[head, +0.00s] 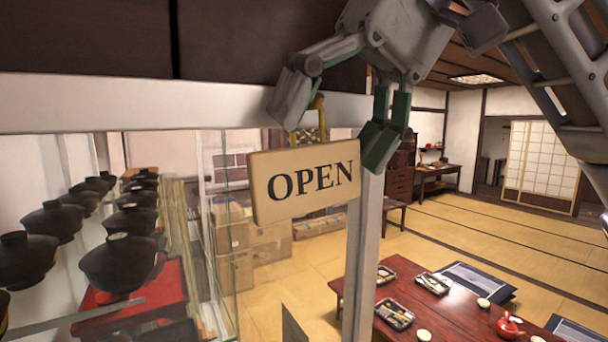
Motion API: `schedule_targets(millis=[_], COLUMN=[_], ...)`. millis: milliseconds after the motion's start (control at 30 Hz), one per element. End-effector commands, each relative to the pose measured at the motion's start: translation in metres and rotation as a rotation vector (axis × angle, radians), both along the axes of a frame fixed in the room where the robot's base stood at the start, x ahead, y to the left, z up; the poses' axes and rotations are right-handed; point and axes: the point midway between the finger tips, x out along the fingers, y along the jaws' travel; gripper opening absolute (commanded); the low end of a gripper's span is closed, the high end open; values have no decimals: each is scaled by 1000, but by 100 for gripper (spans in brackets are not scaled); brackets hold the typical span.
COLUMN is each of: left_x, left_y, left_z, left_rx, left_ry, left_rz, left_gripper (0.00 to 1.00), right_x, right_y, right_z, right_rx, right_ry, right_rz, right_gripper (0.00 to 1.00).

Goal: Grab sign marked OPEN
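The OPEN sign (306,181) is a cream board with dark letters, hanging slightly tilted in the middle of the head view. A yellow hanger (318,104) rises from its top edge, in front of the white frame bar. My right gripper (334,132) comes in from the top right. Its fingers are spread wide: one is left of the hanger at the bar, the other is by the sign's upper right corner. The hanger and the sign's top lie between them, and I see no finger closed on either. My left gripper is not in view.
A glass case with several dark lidded bowls (118,262) stands at left. A white horizontal bar (130,104) and a post (362,255) frame the sign. Beyond are cardboard boxes (270,242) and a low red table (450,318) with trays on tatami.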

Motion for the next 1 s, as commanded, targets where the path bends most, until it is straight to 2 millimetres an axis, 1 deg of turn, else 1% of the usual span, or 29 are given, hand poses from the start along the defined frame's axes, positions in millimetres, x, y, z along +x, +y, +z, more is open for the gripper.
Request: schedule_targets(millis=[33,367,567,600,633,700,733,767,1000], left_x=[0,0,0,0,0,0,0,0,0], left_y=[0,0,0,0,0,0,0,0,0], left_z=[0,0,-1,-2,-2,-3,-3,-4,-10], left_rx=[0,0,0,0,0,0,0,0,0], left_ry=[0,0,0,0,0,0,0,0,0], left_rz=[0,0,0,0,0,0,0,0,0], left_gripper=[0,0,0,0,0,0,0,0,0], right_x=[1,1,-1,-2,-3,-7,-9,-11,-38], right_y=[0,-1,-3,-4,-4,-7,-8,-9,-29], right_z=[-2,-4,-1,1,2,7,9,11,29], right_rx=[-8,-11,-12,-12,-11,-10,-10,-10,-7], right_ry=[2,2,3,3,2,2,2,2,-1], right_rz=[-1,-2,-2,-1,-1,-1,-1,-1,0], right_gripper=[62,61,61,56,54,42,41,35,34])
